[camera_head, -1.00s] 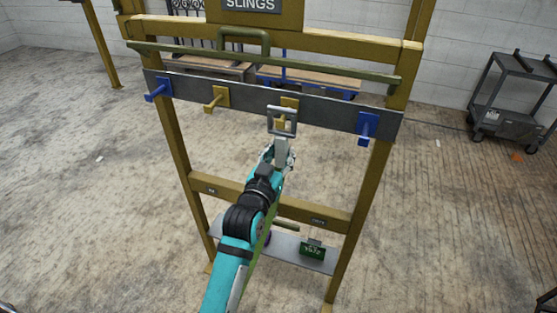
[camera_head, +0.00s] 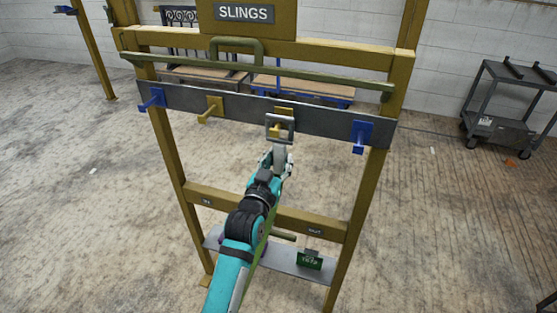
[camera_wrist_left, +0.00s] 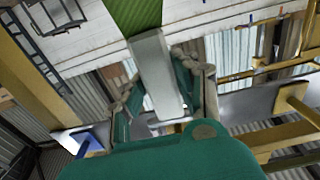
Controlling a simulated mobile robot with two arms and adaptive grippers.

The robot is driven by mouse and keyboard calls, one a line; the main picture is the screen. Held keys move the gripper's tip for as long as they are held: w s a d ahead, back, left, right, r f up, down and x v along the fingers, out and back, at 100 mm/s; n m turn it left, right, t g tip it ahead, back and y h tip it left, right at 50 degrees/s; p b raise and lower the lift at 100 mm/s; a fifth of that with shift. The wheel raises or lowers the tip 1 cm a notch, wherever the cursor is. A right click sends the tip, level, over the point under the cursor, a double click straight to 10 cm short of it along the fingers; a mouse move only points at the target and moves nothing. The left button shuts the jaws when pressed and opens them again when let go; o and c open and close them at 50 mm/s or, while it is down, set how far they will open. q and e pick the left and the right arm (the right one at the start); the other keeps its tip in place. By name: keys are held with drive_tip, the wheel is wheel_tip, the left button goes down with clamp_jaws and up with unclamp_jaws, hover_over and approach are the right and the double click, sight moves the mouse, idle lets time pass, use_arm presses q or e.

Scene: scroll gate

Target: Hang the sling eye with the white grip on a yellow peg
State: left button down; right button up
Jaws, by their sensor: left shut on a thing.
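The sling eye is a grey metal ring (camera_head: 291,126) with a white grip (camera_head: 279,158) below it. My left gripper (camera_head: 276,162) is shut on the white grip and holds the eye up at the board. The grip also shows between the fingers in the left wrist view (camera_wrist_left: 158,75), with the green sling strap (camera_wrist_left: 133,14) at its end. In the head view the ring overlaps the right yellow peg (camera_head: 276,131), whose tip shows inside the ring. I cannot tell if the ring is around the peg or in front of it. The left yellow peg (camera_head: 211,110) is bare. My right gripper is out of view.
The grey board (camera_head: 185,101) also bears a blue peg at the left (camera_head: 152,98) and one at the right (camera_head: 360,138). A green rail (camera_head: 320,78) runs above it. A lower shelf (camera_head: 285,262) holds a green tag block (camera_head: 309,260). A cart (camera_head: 510,105) stands at right.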

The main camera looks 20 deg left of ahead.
sight(279, 172)
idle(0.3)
use_arm(q)
drive_tip(key=c, duration=0.6)
unclamp_jaws()
drive_tip(key=shift+c, duration=0.2)
drive_tip(key=shift+f+b, duration=1)
drive_tip(key=shift+f, duration=0.75)
wheel_tip(279, 172, down, 8)
drive_tip(key=b, duration=0.4)
drive_tip(key=shift+b, duration=0.4)
